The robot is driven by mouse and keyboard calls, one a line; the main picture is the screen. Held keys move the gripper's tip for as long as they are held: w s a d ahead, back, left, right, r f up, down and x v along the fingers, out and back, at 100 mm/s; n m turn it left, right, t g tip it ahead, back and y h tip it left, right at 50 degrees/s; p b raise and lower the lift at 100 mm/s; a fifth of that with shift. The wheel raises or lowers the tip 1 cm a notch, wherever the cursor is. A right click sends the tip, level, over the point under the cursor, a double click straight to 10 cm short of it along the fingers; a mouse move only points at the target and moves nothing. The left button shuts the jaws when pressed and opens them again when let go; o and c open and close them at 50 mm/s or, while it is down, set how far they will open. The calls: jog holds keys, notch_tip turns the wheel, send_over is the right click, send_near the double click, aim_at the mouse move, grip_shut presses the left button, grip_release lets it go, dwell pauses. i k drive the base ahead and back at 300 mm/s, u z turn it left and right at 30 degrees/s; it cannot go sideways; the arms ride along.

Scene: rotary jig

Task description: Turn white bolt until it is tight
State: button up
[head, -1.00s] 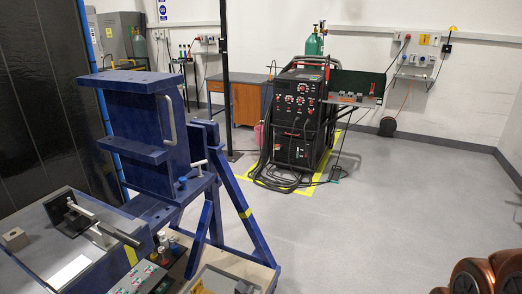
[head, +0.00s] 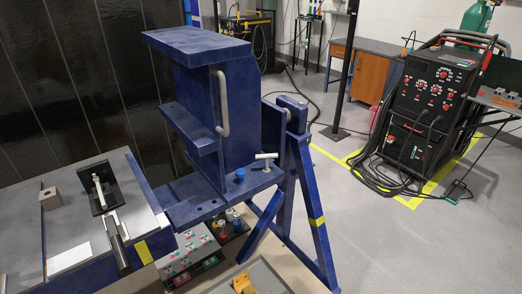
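The white bolt (head: 266,158) has a T-shaped handle and stands on the lower blue ledge of the rotary jig (head: 200,110), near the ledge's right end. Its crossbar lies roughly level in the picture. A small blue knob (head: 240,175) stands on the same ledge to its left. I cannot tell how tight the bolt is. My gripper is not in view.
A grey bent handle (head: 221,105) is on the jig's side. A workbench (head: 90,225) with a clamp stands at left. The jig's blue support legs (head: 300,205) stand at right. A welding machine (head: 425,105) stands farther right, with open floor between.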

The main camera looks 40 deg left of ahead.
aim_at(266, 170)
jog(key=u, duration=0.9)
jog(key=i, duration=0.85)
jog(key=u, duration=0.95)
